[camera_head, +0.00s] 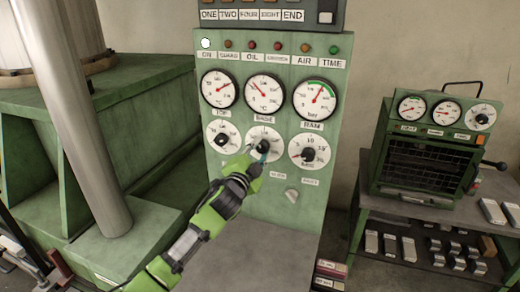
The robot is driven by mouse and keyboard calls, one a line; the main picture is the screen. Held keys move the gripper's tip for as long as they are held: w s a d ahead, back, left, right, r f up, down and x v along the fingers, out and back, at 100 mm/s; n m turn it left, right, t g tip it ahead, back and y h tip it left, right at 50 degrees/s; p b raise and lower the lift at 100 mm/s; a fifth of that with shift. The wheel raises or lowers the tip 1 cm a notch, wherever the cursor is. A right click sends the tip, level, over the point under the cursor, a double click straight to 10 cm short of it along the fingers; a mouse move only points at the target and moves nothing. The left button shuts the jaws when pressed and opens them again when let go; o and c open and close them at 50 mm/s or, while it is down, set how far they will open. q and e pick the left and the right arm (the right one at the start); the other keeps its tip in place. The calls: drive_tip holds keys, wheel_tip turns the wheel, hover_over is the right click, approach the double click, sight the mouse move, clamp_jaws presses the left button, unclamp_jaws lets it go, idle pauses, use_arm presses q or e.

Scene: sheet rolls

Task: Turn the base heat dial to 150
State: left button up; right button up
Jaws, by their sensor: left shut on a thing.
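The green control panel (292,215) stands in the middle of the head view. The base heat dial (273,137) is the middle white dial of its lower row, with a black knob, under the BASE label (265,119). My left gripper (261,155) reaches up from below and is shut on the knob of this dial. The fingers cover the lower part of the dial, and I cannot read its setting. My right gripper is not in view.
Dials with black knobs flank it on the left (212,129) and right (318,145), close to my gripper. Three round gauges (263,105) sit above. A grey shelf table (455,210) with a small green oven (425,155) stands at the right.

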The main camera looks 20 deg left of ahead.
use_arm(q)
drive_tip(key=m+p, duration=0.1)
drive_tip(key=m, duration=0.2)
drive_tip(key=shift+r+m, duration=0.1)
drive_tip(key=shift+m, duration=0.3)
drive_tip(key=m+p, duration=0.1)
drive_tip(key=m, duration=0.3)
drive_tip(key=shift+m, duration=0.3)
drive_tip(key=m+p, duration=0.1)
drive_tip(key=m, duration=0.2)
drive_tip(key=shift+m+p, duration=0.95)
drive_tip(key=shift+m, duration=1.15)
drive_tip(key=o, duration=1.1)
drive_tip(key=shift+s, duration=0.1)
drive_tip(key=s, duration=1.2)
drive_tip(key=shift+a, duration=0.25)
